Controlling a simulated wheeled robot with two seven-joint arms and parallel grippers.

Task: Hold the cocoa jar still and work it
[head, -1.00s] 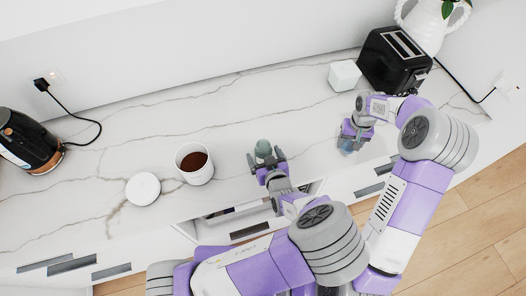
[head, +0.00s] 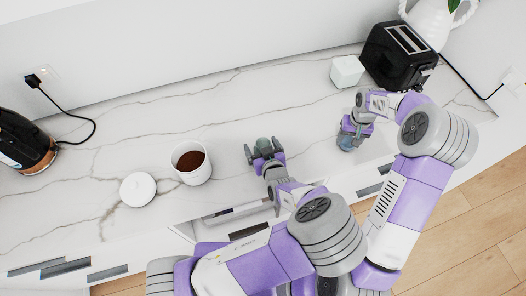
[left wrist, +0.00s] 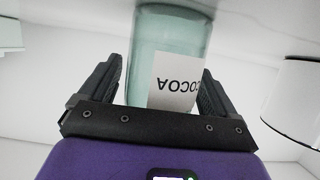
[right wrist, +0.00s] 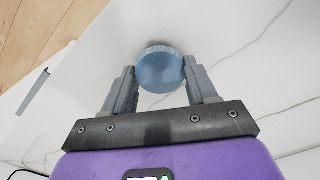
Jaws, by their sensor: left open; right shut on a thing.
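The cocoa jar (head: 264,143) is a greenish glass jar standing on the marble counter. In the left wrist view the jar (left wrist: 165,50) shows a white label reading COCOA upside down. My left gripper (head: 264,154) is open, with its fingers on either side of the jar; I cannot tell whether they touch it. My right gripper (head: 354,135) is off to the right, shut on a round blue lid (head: 346,143). The blue lid (right wrist: 160,70) also shows between its fingertips in the right wrist view.
A white canister of brown powder (head: 206,174) stands left of the jar, with a round white lid (head: 138,189) beside it. A white cube (head: 346,71) and black toaster (head: 398,52) stand at the back right. A black kettle (head: 22,143) is at far left.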

